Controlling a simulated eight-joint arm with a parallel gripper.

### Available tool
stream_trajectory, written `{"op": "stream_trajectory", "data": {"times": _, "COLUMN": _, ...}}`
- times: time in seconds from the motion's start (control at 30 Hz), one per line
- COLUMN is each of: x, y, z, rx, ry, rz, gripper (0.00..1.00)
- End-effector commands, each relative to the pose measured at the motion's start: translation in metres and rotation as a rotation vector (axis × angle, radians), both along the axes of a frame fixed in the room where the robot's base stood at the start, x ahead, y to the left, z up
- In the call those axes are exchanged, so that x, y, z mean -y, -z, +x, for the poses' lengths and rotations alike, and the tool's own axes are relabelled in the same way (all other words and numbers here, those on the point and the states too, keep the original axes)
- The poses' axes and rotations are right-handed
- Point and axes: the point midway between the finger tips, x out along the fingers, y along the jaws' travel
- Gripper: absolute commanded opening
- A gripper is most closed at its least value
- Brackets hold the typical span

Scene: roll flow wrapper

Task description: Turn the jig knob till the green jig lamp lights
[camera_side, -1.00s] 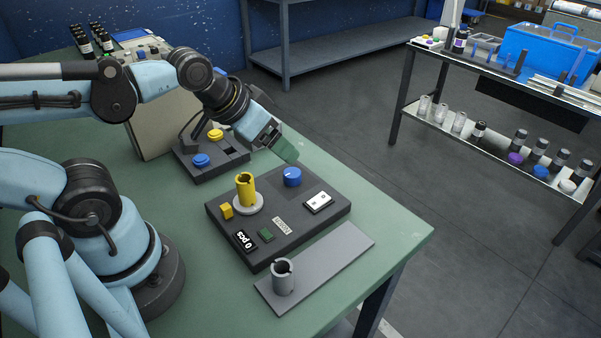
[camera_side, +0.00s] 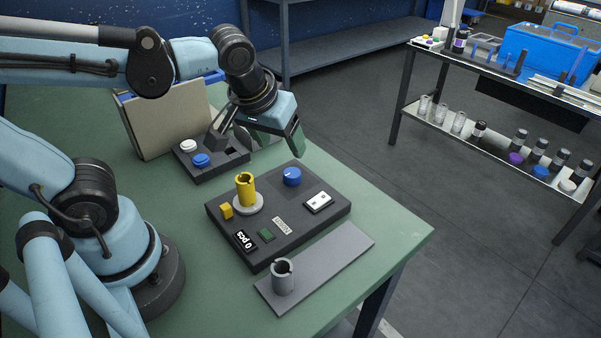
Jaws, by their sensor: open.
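The blue jig knob (camera_side: 292,176) stands upright on the back part of the dark jig plate (camera_side: 240,249), with a small pale mark on its top. A small green square (camera_side: 266,235) on the front of the plate looks dark; I take it for the jig lamp. My gripper (camera_side: 275,147) is open and empty, tilted, above and behind the knob and apart from it. Its green finger shows on the right; the other finger is hard to make out. The knob is in full view.
The jig plate also carries a slotted yellow tube (camera_side: 245,189), a yellow block (camera_side: 226,211), a "0 pcs" display (camera_side: 245,240) and a white switch panel (camera_side: 318,202). A grey slotted cup (camera_side: 283,277) stands in front. A dark box with a blue button (camera_side: 201,160) lies left.

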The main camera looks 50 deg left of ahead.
Motion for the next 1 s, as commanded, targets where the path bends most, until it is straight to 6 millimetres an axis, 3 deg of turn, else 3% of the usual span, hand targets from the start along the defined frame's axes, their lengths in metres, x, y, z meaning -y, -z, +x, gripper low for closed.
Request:
{"op": "stream_trajectory", "data": {"times": 0.2, "x": 0.009, "y": -0.004, "z": 0.009, "rx": -0.052, "ry": -0.283, "rz": 0.015, "gripper": 0.65}}
{"op": "stream_trajectory", "data": {"times": 0.47, "x": 0.009, "y": -0.002, "z": 0.012, "rx": -0.053, "ry": -0.392, "rz": 0.026, "gripper": 0.65}}
{"op": "stream_trajectory", "data": {"times": 1.0, "x": -0.009, "y": 0.056, "z": 0.029, "rx": -0.052, "ry": -0.392, "rz": 0.026, "gripper": 0.65}}
